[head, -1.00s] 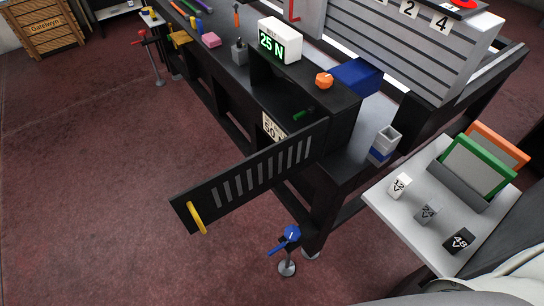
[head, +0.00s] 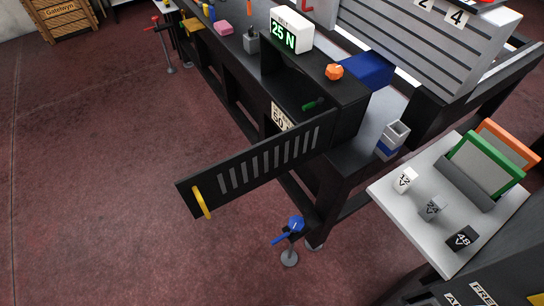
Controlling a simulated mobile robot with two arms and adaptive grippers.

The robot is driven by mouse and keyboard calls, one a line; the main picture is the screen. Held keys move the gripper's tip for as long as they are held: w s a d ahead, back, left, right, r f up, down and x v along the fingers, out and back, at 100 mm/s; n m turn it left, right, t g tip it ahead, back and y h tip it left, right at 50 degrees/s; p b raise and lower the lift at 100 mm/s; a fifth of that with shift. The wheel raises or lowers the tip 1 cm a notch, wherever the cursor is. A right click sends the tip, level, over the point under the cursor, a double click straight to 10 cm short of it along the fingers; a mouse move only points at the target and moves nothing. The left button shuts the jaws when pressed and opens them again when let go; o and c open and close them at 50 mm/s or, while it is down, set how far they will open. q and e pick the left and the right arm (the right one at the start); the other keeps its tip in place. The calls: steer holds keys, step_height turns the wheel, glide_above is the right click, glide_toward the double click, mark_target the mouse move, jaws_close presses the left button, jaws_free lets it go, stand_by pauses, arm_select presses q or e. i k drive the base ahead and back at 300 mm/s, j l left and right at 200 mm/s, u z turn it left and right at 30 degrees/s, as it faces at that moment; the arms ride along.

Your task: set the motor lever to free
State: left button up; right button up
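At the lower right corner of the head view is the top of a dark panel (head: 510,268) with a white label reading "FREE" (head: 483,293). A second label beside it is cut off by the bottom edge. A bit of yellow (head: 537,299) shows at the corner, too little to tell what it is. No lever is clearly visible on this panel, so its setting cannot be told. Neither of my grippers is in view.
A black door with a yellow handle (head: 203,203) stands open from the dark bench. A green handle (head: 313,104) shows inside. A blue lever on a stand (head: 289,236) is below. A white side table (head: 405,218) holds several marked blocks. Red floor at left is clear.

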mark_target(312, 105)
steer(key=z, duration=0.25)
steer(key=i+j+z, duration=0.15)
steer(key=j+z, duration=0.2)
steer(key=i+j+z, duration=0.1)
steer(key=j+z, duration=0.25)
steer(key=i+j+z, duration=0.1)
steer(key=j+z, duration=0.2)
steer(key=j, duration=0.1)
